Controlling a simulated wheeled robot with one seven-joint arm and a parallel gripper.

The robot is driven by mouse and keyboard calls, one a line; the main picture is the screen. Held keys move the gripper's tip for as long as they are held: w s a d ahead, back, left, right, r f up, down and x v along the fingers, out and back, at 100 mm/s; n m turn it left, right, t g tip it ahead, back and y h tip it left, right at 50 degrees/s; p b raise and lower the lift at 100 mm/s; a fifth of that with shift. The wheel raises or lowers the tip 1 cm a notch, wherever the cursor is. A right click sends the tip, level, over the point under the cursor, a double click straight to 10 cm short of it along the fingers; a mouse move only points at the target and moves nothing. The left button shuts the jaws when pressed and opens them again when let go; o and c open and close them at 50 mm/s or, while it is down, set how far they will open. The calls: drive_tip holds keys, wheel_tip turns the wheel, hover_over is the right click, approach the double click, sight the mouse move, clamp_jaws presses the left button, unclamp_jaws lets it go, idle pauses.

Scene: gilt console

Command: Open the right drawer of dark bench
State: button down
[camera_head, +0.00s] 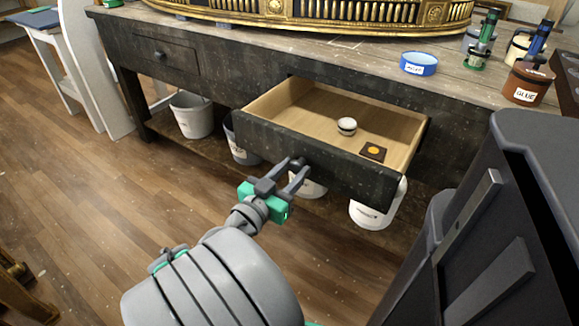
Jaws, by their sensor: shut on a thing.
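The dark bench (285,58) stands across the back with a worn wooden top. Its right drawer (318,172) is pulled well out, showing a pale wood interior. A small white round item with a dark band (347,126) and a dark square with an orange spot (373,151) lie inside. My gripper (294,170) is at the middle of the drawer's dark front, shut on its knob, which the fingers mostly hide. The bench's left drawer (153,57) is closed, with a dark knob.
A gilt console piece (330,14), a blue tape roll (418,63) and a brown glue pot (527,84) are on the bench top. Several buckets, one white (376,208), stand beneath. The wooden floor at left (90,200) is clear.

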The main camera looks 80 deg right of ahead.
drive_tip(key=shift+a, duration=0.1)
drive_tip(key=c, duration=0.9)
unclamp_jaws()
drive_tip(key=shift+c, duration=0.2)
